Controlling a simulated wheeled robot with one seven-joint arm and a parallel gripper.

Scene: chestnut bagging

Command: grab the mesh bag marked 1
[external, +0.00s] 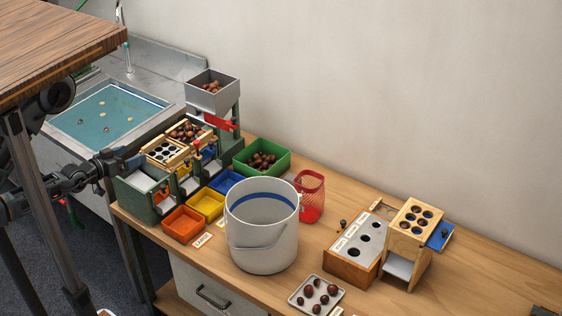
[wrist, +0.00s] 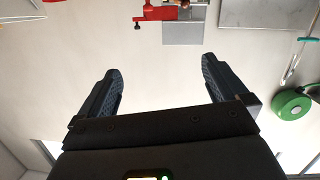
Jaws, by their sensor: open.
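A red mesh bag (external: 311,197) stands upright on the wooden bench, just right of the large white bucket (external: 262,235), which hides part of its lower left side. No number on the bag can be read. My gripper (wrist: 160,64) shows in the wrist view with its two dark fingers wide apart and nothing between them. In the external view my arm reaches in from the left, beside the sorting rig and well away from the bag; the fingers cannot be made out there. The bag is not recognisable in the wrist view.
The sorting rig (external: 165,190), orange (external: 183,225), yellow (external: 205,204) and green bins (external: 270,148) stand left of the bucket. A holed wooden box (external: 345,267), a holed stand (external: 395,245) and a chestnut tray (external: 297,299) are at right.

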